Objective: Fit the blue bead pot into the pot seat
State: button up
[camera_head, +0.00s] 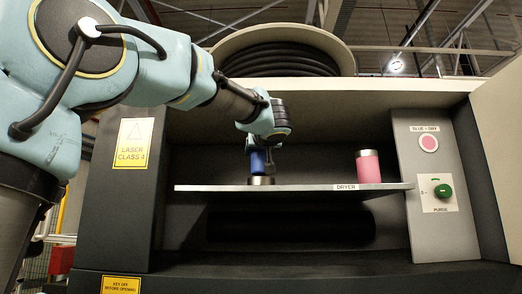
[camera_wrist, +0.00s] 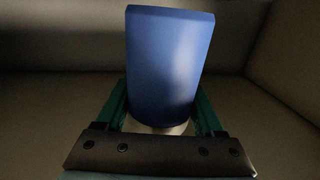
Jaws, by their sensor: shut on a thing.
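The blue bead pot (camera_head: 258,162) is upright between the fingers of my gripper (camera_head: 262,158) in the head view. It fills the middle of the wrist view (camera_wrist: 170,65), with a green finger on each side of it. My gripper (camera_wrist: 165,118) is shut on the pot. The pot seat (camera_head: 261,181) is a short metallic ring on the shelf, directly below the pot. A pale round surface (camera_wrist: 165,128) shows under the pot in the wrist view. I cannot tell how deep the pot's lower end sits in the seat.
The shelf (camera_head: 320,187) marked "DRYER" crosses the open cabinet. A pink pot (camera_head: 368,166) stands at its right. A panel with a pink disc (camera_head: 428,143) and a green purge knob (camera_head: 443,191) is farther right. The shelf between the seat and the pink pot is clear.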

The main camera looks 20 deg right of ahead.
aim_at(263, 157)
jog(key=shift+f+b, duration=0.6)
jog(key=shift+b, duration=0.2)
jog(key=shift+f+b, duration=0.45)
jog(key=shift+f, duration=0.6)
jog(key=shift+p, duration=0.5)
jog(key=o, duration=1.6)
jog(key=shift+s, duration=0.1)
jog(key=b+v, duration=0.1)
jog(key=v, duration=0.9)
jog(key=shift+s+b, duration=0.4)
